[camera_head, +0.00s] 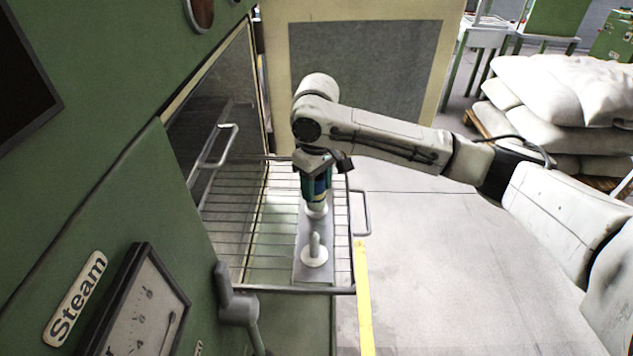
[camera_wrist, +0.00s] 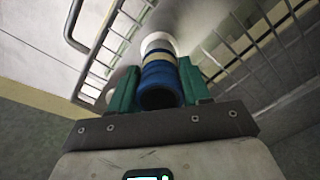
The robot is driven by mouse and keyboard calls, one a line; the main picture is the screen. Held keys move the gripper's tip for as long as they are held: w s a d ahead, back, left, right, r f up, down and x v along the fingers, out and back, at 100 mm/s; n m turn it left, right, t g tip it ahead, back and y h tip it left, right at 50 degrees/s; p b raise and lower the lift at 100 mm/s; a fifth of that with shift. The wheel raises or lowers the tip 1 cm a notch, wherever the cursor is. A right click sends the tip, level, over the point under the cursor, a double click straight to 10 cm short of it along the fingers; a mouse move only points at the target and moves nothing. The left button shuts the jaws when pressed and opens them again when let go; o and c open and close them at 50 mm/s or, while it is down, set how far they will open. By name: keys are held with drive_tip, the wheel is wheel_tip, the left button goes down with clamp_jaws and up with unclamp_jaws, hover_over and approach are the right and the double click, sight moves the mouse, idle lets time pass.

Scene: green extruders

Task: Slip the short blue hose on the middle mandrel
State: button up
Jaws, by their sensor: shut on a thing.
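My gripper (camera_head: 316,187) points down over the plate, and its green fingers are shut on the blue hose (camera_wrist: 161,84). The hose is short and dark blue with a beige band; it also shows below the fingers in the head view (camera_head: 319,198). A white mandrel base (camera_head: 316,212) is directly below the hose, and its white ring shows at the hose's far end in the wrist view (camera_wrist: 158,42). I cannot tell how far the hose is around that mandrel. A bare white mandrel (camera_head: 315,247) stands nearer on the grey plate (camera_head: 313,272). My gripper hides the plate's far part.
The plate lies on a wire rack (camera_head: 230,225) pulled out of the green steam cabinet (camera_head: 110,190). The rack has handles at its sides. A cabinet lever (camera_head: 236,305) is near the rack's front.

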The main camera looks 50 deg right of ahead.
drive_tip(key=shift+f, duration=0.3)
drive_tip(key=o, duration=1.3)
wheel_tip(320, 180, up, 11)
drive_tip(key=shift+f, duration=0.1)
idle(0.5)
